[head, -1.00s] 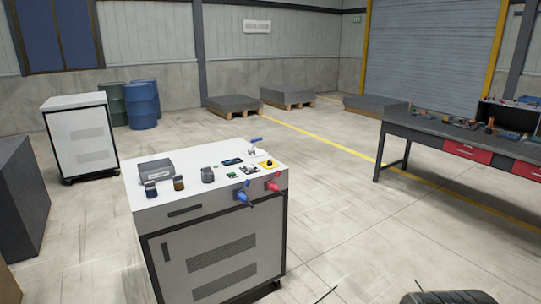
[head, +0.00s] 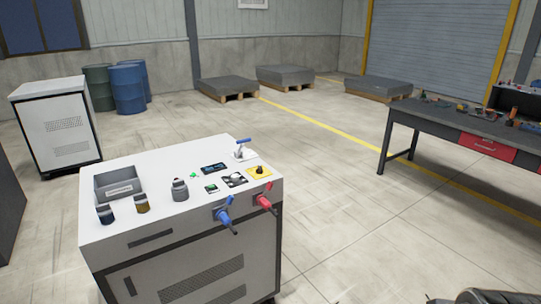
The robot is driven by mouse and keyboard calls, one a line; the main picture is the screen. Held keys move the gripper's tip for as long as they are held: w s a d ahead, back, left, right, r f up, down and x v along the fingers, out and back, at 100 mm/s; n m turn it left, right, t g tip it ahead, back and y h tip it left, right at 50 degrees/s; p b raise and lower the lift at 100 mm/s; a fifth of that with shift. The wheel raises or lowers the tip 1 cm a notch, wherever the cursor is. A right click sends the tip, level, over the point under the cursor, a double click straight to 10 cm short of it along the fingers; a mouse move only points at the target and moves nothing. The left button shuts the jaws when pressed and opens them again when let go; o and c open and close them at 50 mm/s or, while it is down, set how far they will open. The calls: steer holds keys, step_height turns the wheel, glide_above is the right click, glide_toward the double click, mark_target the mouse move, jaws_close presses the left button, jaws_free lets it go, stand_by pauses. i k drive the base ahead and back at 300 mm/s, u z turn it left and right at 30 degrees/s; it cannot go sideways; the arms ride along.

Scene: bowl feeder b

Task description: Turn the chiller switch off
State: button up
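A white cabinet (head: 130,219) with a control panel on top stands left of centre in the head view. On its top are a black knob on a yellow plate (head: 259,171), a dark round control on a dark plate (head: 235,180) and a blue-handled lever (head: 243,149) on a white base. No label is readable, so I cannot tell which is the chiller switch. A blue handle (head: 224,215) and a red handle (head: 264,201) stick out of the front edge. My gripper is not in view.
A grey bin (head: 119,183) and several small jars sit on the cabinet's left part. A second white cabinet (head: 60,128) and drums (head: 128,88) stand behind left. A workbench (head: 450,135) is at right. Open floor lies between cabinet and bench.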

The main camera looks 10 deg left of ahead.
mark_target(259, 170)
steer(key=u, duration=0.05)
steer(key=i, duration=1)
steer(key=u, duration=0.6)
steer(key=i, duration=0.6)
steer(key=u, duration=1)
steer(key=i, duration=0.7)
steer(key=u, duration=0.45)
